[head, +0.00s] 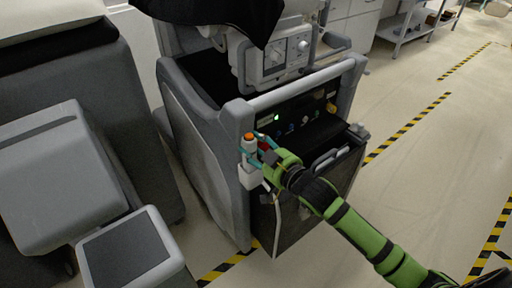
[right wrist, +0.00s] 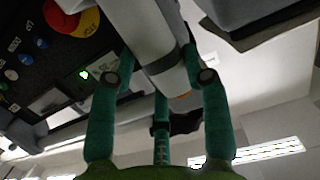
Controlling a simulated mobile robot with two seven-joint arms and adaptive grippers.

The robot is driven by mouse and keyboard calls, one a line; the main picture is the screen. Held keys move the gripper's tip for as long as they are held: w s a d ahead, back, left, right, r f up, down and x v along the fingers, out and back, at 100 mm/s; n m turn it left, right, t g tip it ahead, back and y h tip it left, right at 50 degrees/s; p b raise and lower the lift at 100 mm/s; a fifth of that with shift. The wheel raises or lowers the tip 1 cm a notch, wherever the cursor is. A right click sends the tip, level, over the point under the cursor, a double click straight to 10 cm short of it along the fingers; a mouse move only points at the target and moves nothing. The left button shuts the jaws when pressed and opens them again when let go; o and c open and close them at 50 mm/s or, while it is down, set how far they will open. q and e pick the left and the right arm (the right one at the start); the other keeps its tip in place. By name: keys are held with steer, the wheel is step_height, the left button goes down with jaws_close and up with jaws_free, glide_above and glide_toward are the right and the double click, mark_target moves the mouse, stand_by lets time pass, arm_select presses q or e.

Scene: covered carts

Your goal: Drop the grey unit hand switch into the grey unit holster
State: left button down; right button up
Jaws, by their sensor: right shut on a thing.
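The hand switch (head: 249,143), pale grey with an orange button on top, stands upright at the front left corner of the grey unit (head: 232,113). My right gripper (head: 262,147), with teal fingers, is shut on it from the right. In the right wrist view the fingers (right wrist: 160,85) close around the pale switch body (right wrist: 160,62). The holster (head: 250,177), a small pale box on the unit's corner, is directly below the switch. I cannot tell whether the switch's lower end is inside it. My left gripper is not in view.
A pale cord (head: 277,225) hangs below the holster. Grey covered carts (head: 55,165) stand at left. The floor (head: 430,160) at right is clear.

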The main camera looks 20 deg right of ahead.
steer(key=shift+d+f, duration=0.1)
steer(key=shift+f, duration=0.95)
steer(key=shift+f, duration=0.6)
steer(key=o, duration=1.3)
steer(key=shift+o, duration=0.2)
steer(key=r+b+v, duration=0.1)
steer(key=v, duration=1.1)
steer(key=shift+r, duration=0.15)
